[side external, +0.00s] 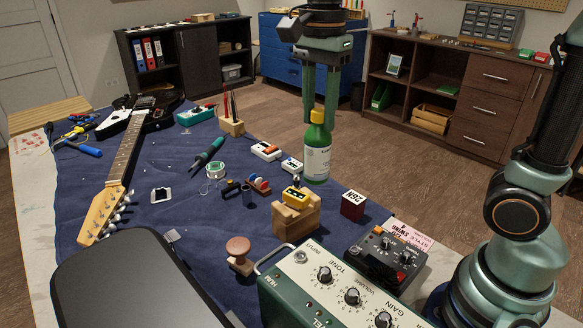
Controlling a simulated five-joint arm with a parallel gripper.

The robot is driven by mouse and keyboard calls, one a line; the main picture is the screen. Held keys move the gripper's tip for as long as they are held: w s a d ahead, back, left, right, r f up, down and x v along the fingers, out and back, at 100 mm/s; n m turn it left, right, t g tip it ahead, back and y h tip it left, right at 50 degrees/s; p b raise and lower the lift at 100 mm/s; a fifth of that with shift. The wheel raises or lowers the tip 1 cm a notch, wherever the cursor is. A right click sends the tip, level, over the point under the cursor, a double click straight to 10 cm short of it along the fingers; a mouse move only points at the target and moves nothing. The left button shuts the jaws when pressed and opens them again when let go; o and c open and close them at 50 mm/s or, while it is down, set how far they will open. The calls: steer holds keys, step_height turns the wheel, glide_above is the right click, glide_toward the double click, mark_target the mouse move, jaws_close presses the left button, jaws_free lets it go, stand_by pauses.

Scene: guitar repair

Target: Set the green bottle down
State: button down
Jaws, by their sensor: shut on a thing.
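The green bottle (317,157) with a yellow cap and a pale label is upright near the right edge of the blue cloth. My gripper (318,112) comes down from above and is shut on the bottle around its yellow cap. The bottle's base is close to the cloth (228,262); I cannot tell whether it touches.
A small white box (291,164) and an orange-white box (266,151) stand just left of the bottle. A wooden block with a yellow device (296,197) and a dark red cube (353,205) are nearer. The green amplifier (335,290) fills the front. A guitar (125,150) lies left.

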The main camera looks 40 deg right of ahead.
steer(key=w+d+n, duration=0.5)
steer(key=n, duration=0.9)
steer(key=w+a+n, duration=0.3)
steer(key=w+a, duration=0.1)
steer(key=a, duration=0.7)
step_height(320, 180, down, 19)
steer(key=shift+s+a+f, duration=0.2)
steer(key=c, duration=0.5)
jaws_free()
